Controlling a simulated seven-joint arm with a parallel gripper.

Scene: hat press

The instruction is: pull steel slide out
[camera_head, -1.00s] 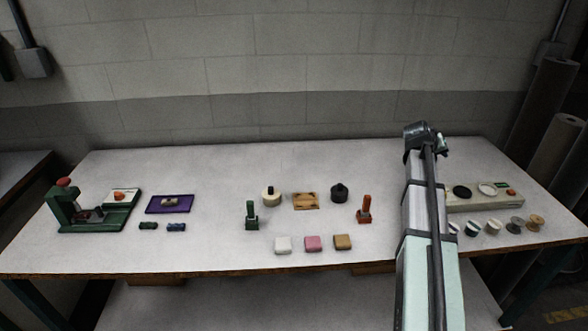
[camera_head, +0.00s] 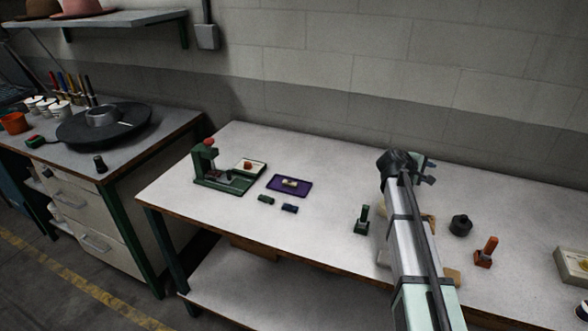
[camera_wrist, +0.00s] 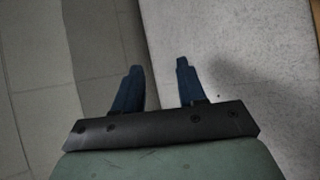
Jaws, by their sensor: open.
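The green press (camera_head: 208,165) with a red knob stands at the left end of the white table. Its green base holds a pale plate (camera_head: 250,166) with an orange-red knob. Small metallic parts show low inside the press, but I cannot tell which is the steel slide. My gripper (camera_head: 430,168) is above the table, well to the right of the press. In the wrist view my gripper (camera_wrist: 158,66) has its two dark blue fingers apart with nothing between them.
A purple tray (camera_head: 289,185) and small dark blocks (camera_head: 266,199) lie right of the press. A green stand (camera_head: 362,219), dark pot (camera_head: 460,225) and orange stand (camera_head: 487,252) are near my arm. A darker bench (camera_head: 160,127) stands left, past a gap.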

